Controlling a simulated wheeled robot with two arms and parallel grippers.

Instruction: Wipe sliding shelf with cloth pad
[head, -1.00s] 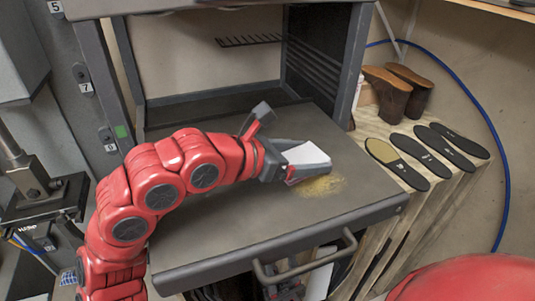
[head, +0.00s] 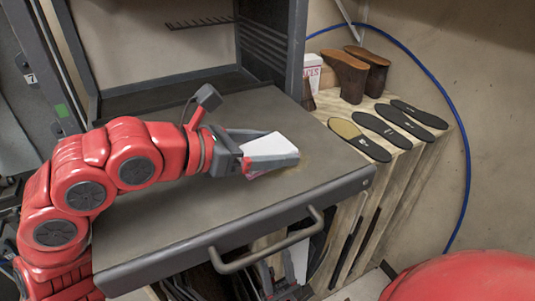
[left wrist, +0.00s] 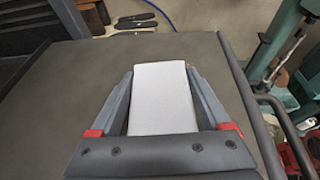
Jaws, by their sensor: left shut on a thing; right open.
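The pulled-out sliding shelf (head: 190,225) is a flat grey slab with a bar handle (head: 265,245) on its front edge. My left gripper (head: 262,155) is shut on a white cloth pad (head: 275,145), which lies low over the shelf near its right part. In the left wrist view the pad (left wrist: 163,98) sits between the two fingers. A faint tan residue (head: 305,163) shows just right of the pad; whatever lies under the pad is hidden. My right gripper (head: 281,279) is open and empty, below the shelf front, partly hidden.
A wooden rack (head: 400,152) right of the shelf carries several insoles (head: 380,128) and brown shoe forms (head: 347,76). A blue hose (head: 463,160) curves along the wall. The shelf's front left surface is clear.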

